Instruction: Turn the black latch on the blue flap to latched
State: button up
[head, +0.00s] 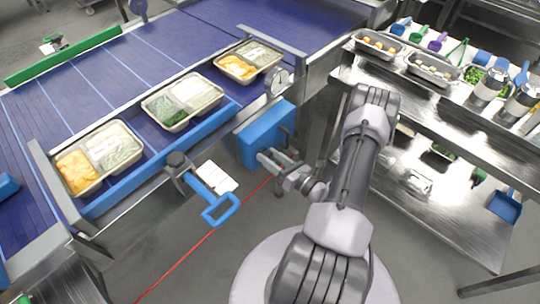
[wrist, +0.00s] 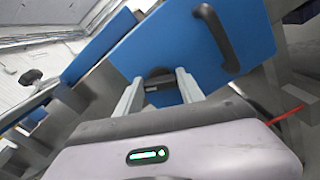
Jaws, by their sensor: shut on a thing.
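The blue flap (head: 267,134) hangs on the side of the conveyor frame in the head view. It fills the upper middle of the wrist view (wrist: 180,45), tilted in the picture. A black curved handle (wrist: 216,38) is fixed on it. The black latch (wrist: 155,74) is at the flap's lower edge in the wrist view, between my fingers and partly hidden by them. My gripper (wrist: 158,92) is shut on the latch. In the head view my gripper (head: 268,161) reaches the flap's lower part, and the latch cannot be made out there.
A blue-handled tool (head: 209,196) sticks out from the conveyor edge left of my gripper. Several filled trays (head: 183,124) stand on the conveyor. A steel shelf table (head: 420,109) with pans and scoops stands to the right. The floor below my gripper is clear apart from a red line.

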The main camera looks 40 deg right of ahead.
jog(key=m+p, duration=0.1)
jog(key=m, duration=1.1)
jog(key=shift+d+f+m+p, duration=0.1)
jog(key=shift+f+m+p, duration=0.1)
jog(key=shift+m+p, duration=0.2)
jog(key=shift+m, duration=0.3)
jog(key=o, duration=1.4)
jog(key=shift+c, duration=0.2)
jog(key=s+d+p, duration=0.1)
jog(key=s+p, duration=0.2)
jog(key=s, duration=1.4)
jog(key=shift+s+d, duration=0.15)
jog(key=shift+s, duration=0.05)
